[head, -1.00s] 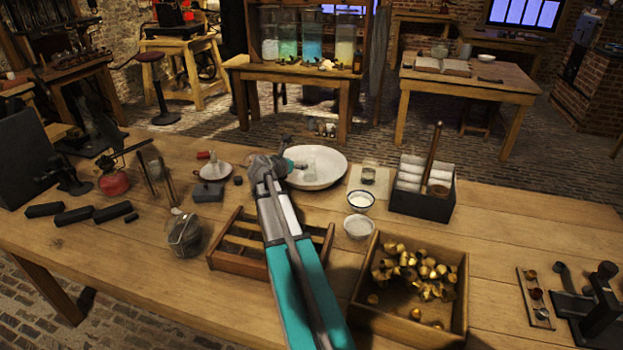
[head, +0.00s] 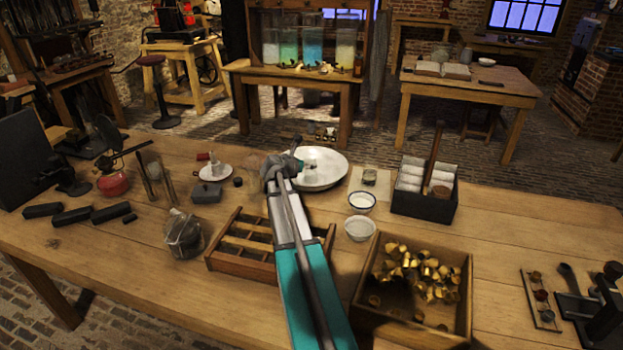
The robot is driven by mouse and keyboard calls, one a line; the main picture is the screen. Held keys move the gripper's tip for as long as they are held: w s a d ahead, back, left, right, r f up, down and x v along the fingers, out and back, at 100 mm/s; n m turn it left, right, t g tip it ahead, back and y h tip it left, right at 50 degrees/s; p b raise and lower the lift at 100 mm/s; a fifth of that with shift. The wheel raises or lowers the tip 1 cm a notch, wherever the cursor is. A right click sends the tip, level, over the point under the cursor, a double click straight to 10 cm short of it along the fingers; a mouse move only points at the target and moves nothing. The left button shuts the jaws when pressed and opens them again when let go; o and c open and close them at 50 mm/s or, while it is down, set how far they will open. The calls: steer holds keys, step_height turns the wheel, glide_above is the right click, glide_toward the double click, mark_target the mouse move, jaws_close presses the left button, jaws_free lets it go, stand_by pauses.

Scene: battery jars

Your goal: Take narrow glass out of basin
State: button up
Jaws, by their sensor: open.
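The basin (head: 333,174) is a wide, shallow white dish standing on the workbench behind the slatted wooden rack. A small, pale, see-through shape (head: 317,156) shows inside it, probably the narrow glass; its outline is faint and partly hidden by my gripper. My gripper (head: 306,165) is open over the left part of the basin, its fingers pointing right toward the pale shape. I cannot tell whether the fingers touch or surround it. My wrist and arm cover the basin's left rim.
A slatted wooden rack (head: 225,262) lies under my forearm. To the right are two small bowls (head: 360,229), a box of brass pieces (head: 462,300) and a dark box with white rolls (head: 424,205). A glass jar (head: 184,236) stands left. The bench's right back is clear.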

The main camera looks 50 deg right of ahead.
steer(key=shift+b+x, duration=0.35)
steer(key=shift+x, duration=1.1)
jaws_close()
steer(key=shift+r, duration=0.15)
step_height(320, 180, up, 2)
steer(key=shift+p, duration=1.2)
steer(key=s+a+r+p, duration=0.8)
steer(key=a+r+p, duration=0.2)
steer(key=a, duration=0.1)
steer(key=shift+a+r+p, duration=0.35)
